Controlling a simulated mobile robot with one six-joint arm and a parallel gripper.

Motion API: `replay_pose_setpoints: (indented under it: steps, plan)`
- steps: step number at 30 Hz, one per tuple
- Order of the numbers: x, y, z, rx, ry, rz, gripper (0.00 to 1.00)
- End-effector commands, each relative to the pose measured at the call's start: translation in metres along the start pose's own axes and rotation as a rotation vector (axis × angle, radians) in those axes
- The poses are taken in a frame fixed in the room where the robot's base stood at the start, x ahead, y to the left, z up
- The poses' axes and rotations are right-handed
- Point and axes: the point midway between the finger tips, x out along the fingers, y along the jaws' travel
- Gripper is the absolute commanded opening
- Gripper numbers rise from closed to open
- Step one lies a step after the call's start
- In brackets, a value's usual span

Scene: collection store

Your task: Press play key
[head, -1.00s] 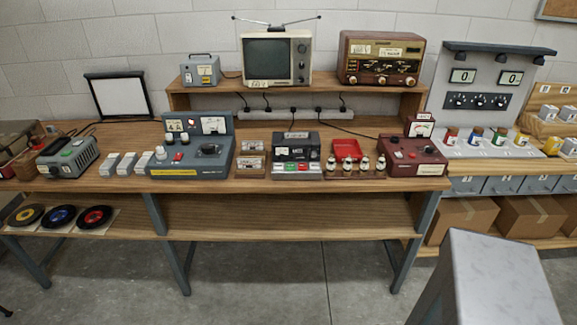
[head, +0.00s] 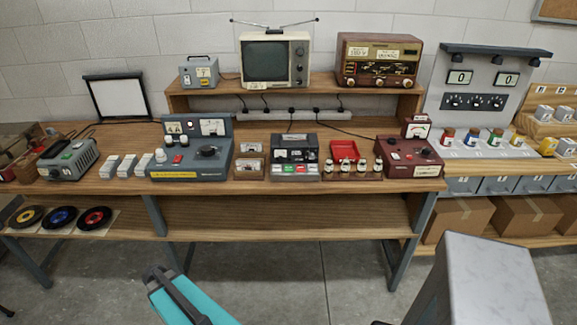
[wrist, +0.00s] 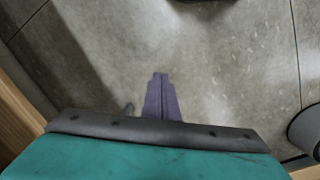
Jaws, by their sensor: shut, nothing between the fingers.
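The cassette deck (head: 295,150), a dark grey box, stands near the front edge of the bench, left of the red tray. A row of small coloured keys (head: 289,169) runs along its front; one looks green and one red, but their markings are too small to read, so I cannot tell which is play. My gripper (wrist: 160,76) shows in the wrist view as purple fingers, shut and empty, above the bare concrete floor. The deck is not in the wrist view. My teal arm shows low in the head view, in front of the bench.
A television (head: 270,60) and radio (head: 377,62) stand on the raised shelf (head: 219,102).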

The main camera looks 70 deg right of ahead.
Motion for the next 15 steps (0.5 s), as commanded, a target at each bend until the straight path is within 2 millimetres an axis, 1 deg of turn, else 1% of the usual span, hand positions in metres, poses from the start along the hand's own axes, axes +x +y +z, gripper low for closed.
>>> replay_pose_setpoints:
  steps: [1,5,6,10,14,15]
  plan:
    - [-0.012,0.021,-0.013,0.023,0.027,0.011,0.0]
    - [-0.037,0.071,-0.035,0.068,0.085,0.04,0.0]
    - [-0.045,0.086,-0.041,0.082,0.103,0.05,0.0]
    - [-0.071,0.138,-0.056,0.125,0.156,0.086,0.0]
    - [-0.098,0.19,-0.065,0.169,0.205,0.125,0.0]
    - [-0.107,0.206,-0.067,0.18,0.218,0.138,0.0]
